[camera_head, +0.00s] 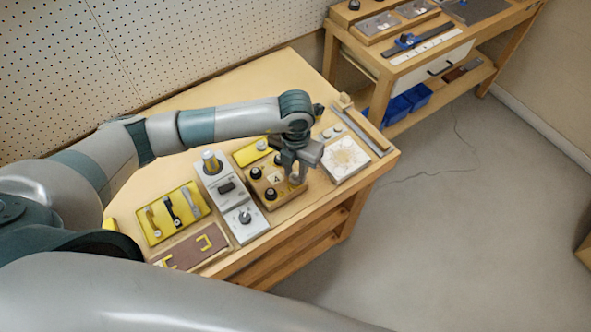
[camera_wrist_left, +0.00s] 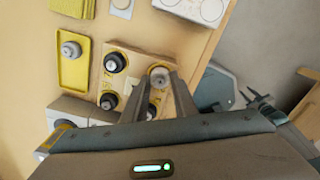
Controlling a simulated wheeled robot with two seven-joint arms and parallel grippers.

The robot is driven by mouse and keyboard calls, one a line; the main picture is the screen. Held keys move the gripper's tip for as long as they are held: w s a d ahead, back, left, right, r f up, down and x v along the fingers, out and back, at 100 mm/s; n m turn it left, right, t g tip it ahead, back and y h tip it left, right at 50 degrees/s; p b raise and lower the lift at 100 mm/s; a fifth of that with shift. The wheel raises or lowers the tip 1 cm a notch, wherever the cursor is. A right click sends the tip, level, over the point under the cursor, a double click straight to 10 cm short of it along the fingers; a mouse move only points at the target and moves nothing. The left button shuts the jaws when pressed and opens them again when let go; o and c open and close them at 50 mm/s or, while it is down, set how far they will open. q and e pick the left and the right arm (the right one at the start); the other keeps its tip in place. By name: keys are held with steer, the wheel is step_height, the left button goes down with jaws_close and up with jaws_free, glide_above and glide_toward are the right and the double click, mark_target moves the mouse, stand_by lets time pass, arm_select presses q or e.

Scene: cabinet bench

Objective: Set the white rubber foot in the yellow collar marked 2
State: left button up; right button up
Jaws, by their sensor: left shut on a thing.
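The wooden block (camera_head: 262,184) holds several black feet in yellow collars; one black foot (camera_wrist_left: 115,62) shows clearly in the left wrist view. My left gripper (camera_head: 297,175) points down over the block's right corner. The fingers and the foot hide the collar there, and the number marks are too small to read surely.
A yellow tray (camera_wrist_left: 63,82) beside the block holds another pale foot (camera_wrist_left: 70,50). A grey device (camera_head: 222,190) stands left of the block. A white patterned plate (camera_head: 345,160) lies to the right, near the table edge. A pegboard wall (camera_head: 180,50) stands behind.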

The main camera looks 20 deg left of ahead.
arm_select(q)
steer(key=shift+b, duration=0.4)
stand_by(0.9)
steer(key=shift+f+b, duration=0.45)
steer(key=shift+b, duration=0.05)
stand_by(1.0)
steer(key=o, duration=1.2)
steer(key=shift+r, duration=0.1)
steer(key=shift+r+p, duration=1.95)
steer(key=shift+r, duration=1.45)
steer(key=shift+s, duration=0.1)
